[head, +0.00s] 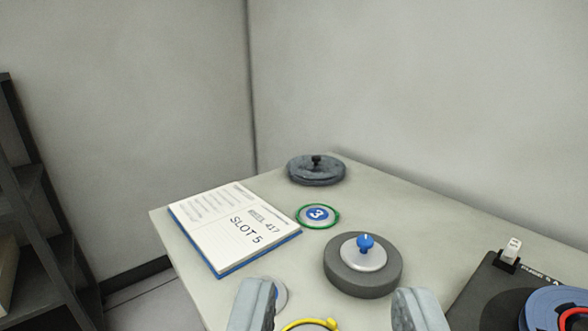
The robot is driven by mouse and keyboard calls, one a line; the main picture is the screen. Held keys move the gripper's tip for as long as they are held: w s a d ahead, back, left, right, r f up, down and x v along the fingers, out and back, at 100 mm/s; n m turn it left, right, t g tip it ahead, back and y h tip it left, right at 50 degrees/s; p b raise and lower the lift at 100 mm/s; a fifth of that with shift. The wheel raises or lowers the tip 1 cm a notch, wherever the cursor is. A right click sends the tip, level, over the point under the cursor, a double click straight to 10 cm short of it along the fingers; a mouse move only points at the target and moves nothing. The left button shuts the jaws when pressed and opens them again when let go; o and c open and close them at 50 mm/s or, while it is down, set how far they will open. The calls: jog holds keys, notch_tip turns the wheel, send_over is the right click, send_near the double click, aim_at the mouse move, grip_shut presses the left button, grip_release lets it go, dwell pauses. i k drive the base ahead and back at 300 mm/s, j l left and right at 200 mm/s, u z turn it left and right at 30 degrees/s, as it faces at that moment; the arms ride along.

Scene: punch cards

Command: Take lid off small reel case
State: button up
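A round grey case (350,279) lies flat on the table, with a lighter grey disc-shaped lid (347,257) on top and a blue knob (366,243) standing up from its middle. A second round case (315,176), darker and mottled with a black knob, lies farther back. I cannot tell for certain from labels which is the small reel case. My gripper (335,308) is open and empty, its two fingers wide apart at the bottom edge, nearer to me than the blue-knobbed case and not touching it.
An open notebook (232,228) reading "SLOT 5" lies left. A green-ringed disc (318,214) marked 3 lies mid-table. A yellow-rimmed item (312,324) and a small pale disc (281,295) are near my fingers. A dark device (480,290) with reels stands right; walls rise behind.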

aim_at(311, 169)
jog(key=i+j+z, duration=0.2)
jog(key=i+j, duration=0.2)
jog(key=j, duration=0.2)
jog(key=i+j+z, duration=0.2)
jog(key=i+j, duration=0.15)
jog(key=j, duration=0.3)
jog(key=i+j+z, duration=0.1)
jog(key=j, duration=0.25)
jog(key=i+j+z, duration=0.1)
jog(key=j, duration=0.25)
jog(key=i+j+z, duration=0.1)
jog(key=i+j, duration=0.15)
jog(key=j, duration=0.15)
jog(key=i+j, duration=0.15)
jog(key=j, duration=0.25)
jog(key=z, duration=0.05)
